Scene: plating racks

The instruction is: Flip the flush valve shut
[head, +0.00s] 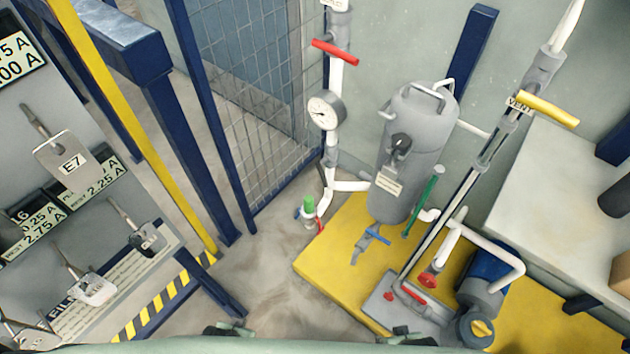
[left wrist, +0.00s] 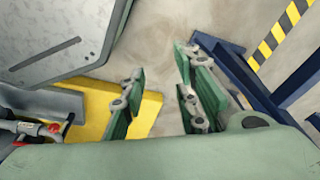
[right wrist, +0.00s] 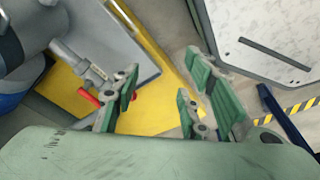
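Several valve handles show in the head view, and I cannot tell which is the flush valve. A red handle (head: 335,52) crosses the upper left pipe. A yellow handle (head: 548,108) sits by a VENT label. A green handle (head: 423,203) and a blue handle (head: 376,234) are near the grey tank (head: 408,150). A red lever (head: 412,292) lies low by the pump; a red lever (right wrist: 90,97) also shows in the right wrist view. My left gripper (left wrist: 160,66) and right gripper (right wrist: 160,68) are open and empty, touching no valve.
A yellow platform (head: 335,262) carries the tank, pipes and blue pump (head: 487,270). A pressure gauge (head: 325,110) is on the left pipe. A pale bench (head: 560,190) stands right. A blue frame and mesh panel (head: 255,120) stand left. Bare floor (head: 265,270) lies between.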

